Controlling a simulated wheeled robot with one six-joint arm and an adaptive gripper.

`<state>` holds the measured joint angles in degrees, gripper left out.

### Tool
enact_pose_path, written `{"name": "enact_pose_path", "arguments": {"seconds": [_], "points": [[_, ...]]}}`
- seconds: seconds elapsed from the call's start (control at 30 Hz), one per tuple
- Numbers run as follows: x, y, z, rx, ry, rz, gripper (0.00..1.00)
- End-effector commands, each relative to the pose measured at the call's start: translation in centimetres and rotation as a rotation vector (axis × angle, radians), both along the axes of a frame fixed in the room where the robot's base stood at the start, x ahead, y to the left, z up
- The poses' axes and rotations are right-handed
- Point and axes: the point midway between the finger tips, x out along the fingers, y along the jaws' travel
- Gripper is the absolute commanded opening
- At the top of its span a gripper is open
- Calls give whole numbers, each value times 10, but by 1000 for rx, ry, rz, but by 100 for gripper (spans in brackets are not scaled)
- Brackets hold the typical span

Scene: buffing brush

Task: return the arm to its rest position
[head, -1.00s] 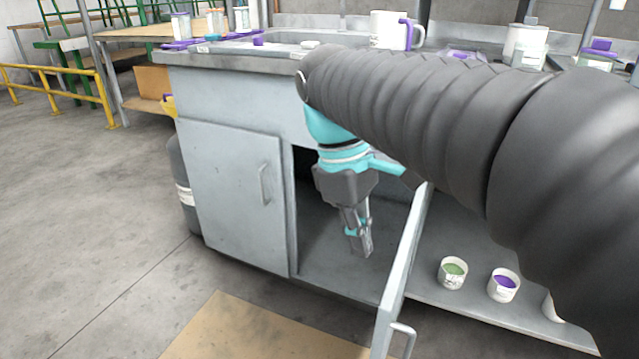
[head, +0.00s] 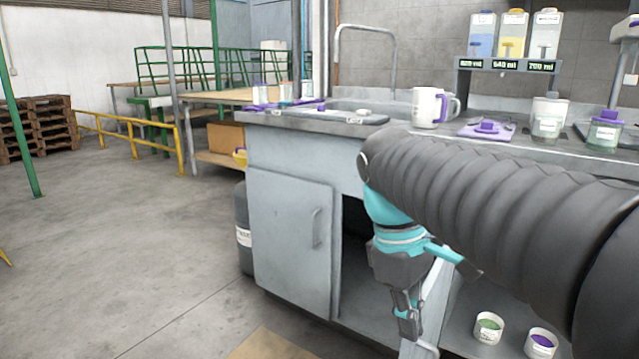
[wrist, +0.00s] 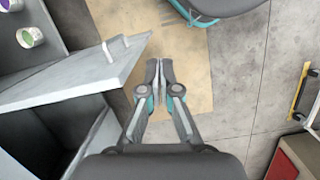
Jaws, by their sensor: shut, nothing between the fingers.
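My gripper (head: 413,322) points down in front of the open cabinet compartment, close to the open door, in the head view. In the wrist view my gripper (wrist: 159,68) has its fingertips together with nothing between them, above the tan mat and to the right of the door (wrist: 75,75). My arm in its dark ribbed sleeve reaches in from the right of the head view.
The grey cabinet (head: 290,235) has its left door closed. Two cups, green (head: 488,327) and purple (head: 541,343), sit on the lower shelf. Open floor (head: 110,240) lies left.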

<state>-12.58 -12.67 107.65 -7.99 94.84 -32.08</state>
Motion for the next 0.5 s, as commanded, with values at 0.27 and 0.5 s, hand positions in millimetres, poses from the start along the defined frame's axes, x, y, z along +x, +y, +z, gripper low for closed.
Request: {"name": "enact_pose_path", "arguments": {"seconds": [0.27, 0.5], "points": [[21, 3, -25, 31, -116, -143, 0], [20, 7, -49, 94, -249, -296, 0]]}}
